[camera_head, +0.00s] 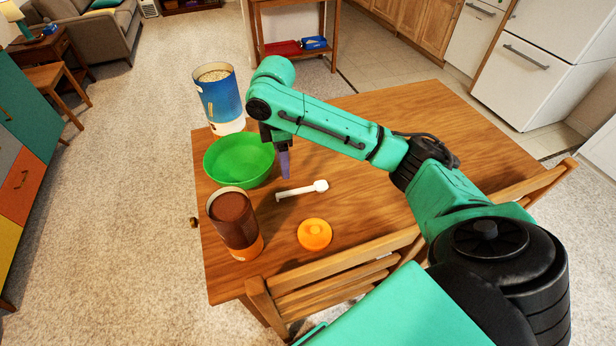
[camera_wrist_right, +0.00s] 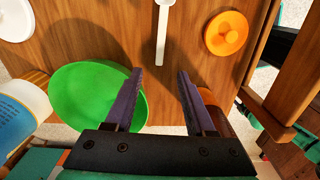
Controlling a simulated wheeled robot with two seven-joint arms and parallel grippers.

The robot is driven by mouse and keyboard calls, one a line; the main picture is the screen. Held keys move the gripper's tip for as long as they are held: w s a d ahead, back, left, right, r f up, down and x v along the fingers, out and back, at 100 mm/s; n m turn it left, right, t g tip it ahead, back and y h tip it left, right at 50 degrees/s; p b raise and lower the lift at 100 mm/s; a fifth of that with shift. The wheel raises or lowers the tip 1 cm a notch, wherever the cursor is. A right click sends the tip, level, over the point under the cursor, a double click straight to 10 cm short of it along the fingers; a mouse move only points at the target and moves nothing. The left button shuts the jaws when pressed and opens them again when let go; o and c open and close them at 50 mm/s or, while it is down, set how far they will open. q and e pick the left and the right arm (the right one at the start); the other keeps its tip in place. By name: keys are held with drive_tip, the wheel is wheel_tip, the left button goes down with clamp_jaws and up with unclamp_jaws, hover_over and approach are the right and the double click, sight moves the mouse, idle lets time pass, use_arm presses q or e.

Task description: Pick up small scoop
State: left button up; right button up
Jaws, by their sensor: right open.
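A small white scoop (camera_head: 303,190) lies flat on the wooden table, between the green bowl and the orange lid. Its round head points right and its handle points left in the head view. My right gripper (camera_head: 285,172) hangs above the table, just behind the handle end. In the right wrist view the gripper (camera_wrist_right: 157,85) is open and empty, pointing down. There the scoop (camera_wrist_right: 162,35) lies beyond the fingertips, with its handle end roughly in line with the gap between them. The scoop head is partly cut off at the top edge. My left gripper does not show.
A green bowl (camera_head: 238,163) stands left of the gripper, with a blue container (camera_head: 220,98) behind it. A brown container (camera_head: 235,222) stands in front, near an orange lid (camera_head: 314,235). A chair (camera_head: 330,268) stands at the near edge. The table's far right is clear.

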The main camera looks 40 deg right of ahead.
sight(286, 193)
wheel_tip(286, 193, down, 12)
drive_tip(key=shift+r+p, duration=0.2)
drive_tip(key=shift+p, duration=0.15)
clamp_jaws()
